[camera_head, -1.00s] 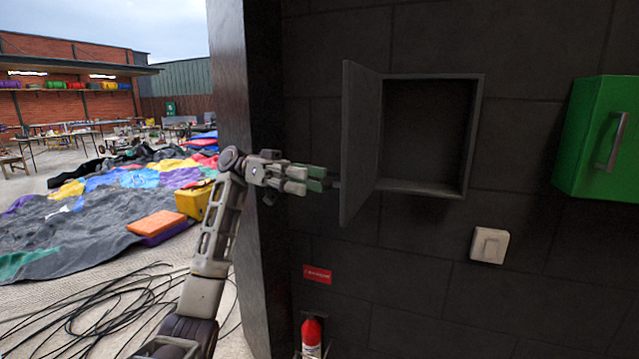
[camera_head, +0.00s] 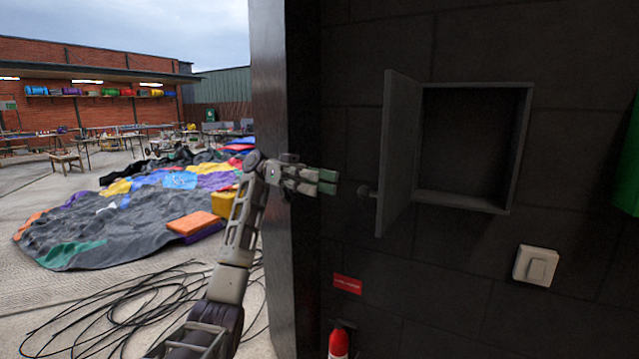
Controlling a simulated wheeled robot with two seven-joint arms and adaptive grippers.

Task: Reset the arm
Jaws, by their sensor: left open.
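My left arm comes up from the bottom of the head view. Its gripper (camera_head: 326,182) points right, with green-tipped fingers open and nothing between them. The fingertips are a little left of the knob (camera_head: 367,191) on the dark wall cabinet's door, with a gap between them. The door (camera_head: 398,155) stands swung open to the left. The cabinet (camera_head: 465,196) is set in the dark wall and looks empty inside. My right gripper is out of view.
A dark pillar edge (camera_head: 272,90) stands close behind my left arm. A white switch (camera_head: 535,265), a red sign (camera_head: 347,284) and a red extinguisher (camera_head: 339,342) are low on the wall. A green box (camera_head: 630,165) is at the right edge. Cables (camera_head: 120,310) lie on the floor.

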